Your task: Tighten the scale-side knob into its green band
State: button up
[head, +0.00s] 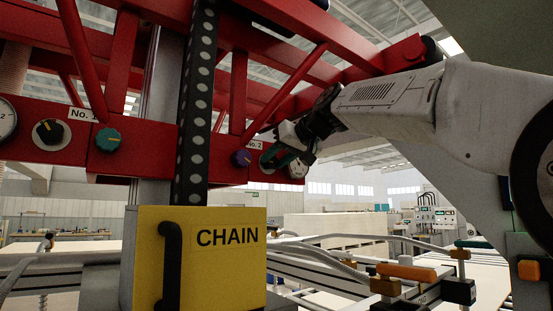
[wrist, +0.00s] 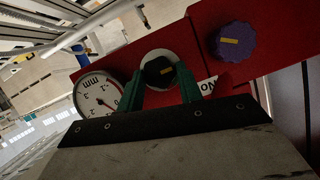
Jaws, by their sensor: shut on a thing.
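In the wrist view a black knob (wrist: 154,72) with a yellow pointer mark sits on a round pale plate on the red beam (wrist: 118,72). A white dial gauge (wrist: 96,96) marked mm is beside it on the left. My gripper (wrist: 161,84) has its two green fingers on either side of the black knob, shut on it. In the head view my gripper (head: 281,156) is at the No. 2 panel, hiding most of the knob; the gauge (head: 297,169) shows partly behind it. No green band is visible around the knob.
A purple knob (wrist: 235,42) with a yellow mark is close by on the same beam. The No. 1 panel has a black knob (head: 49,132) and a teal knob (head: 108,139). A yellow CHAIN box (head: 225,265) and a black chain strip (head: 195,125) stand left of my arm.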

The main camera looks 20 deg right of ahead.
jog(key=shift+d+m+y, duration=0.15)
jog(key=shift+m+y, duration=0.45)
jog(key=shift+m, duration=0.5)
jog(key=shift+f, duration=0.1)
jog(key=o, duration=1)
jog(key=v, duration=0.7)
jog(key=shift+s+d+r, duration=0.2)
jog(key=shift+s+d, duration=0.05)
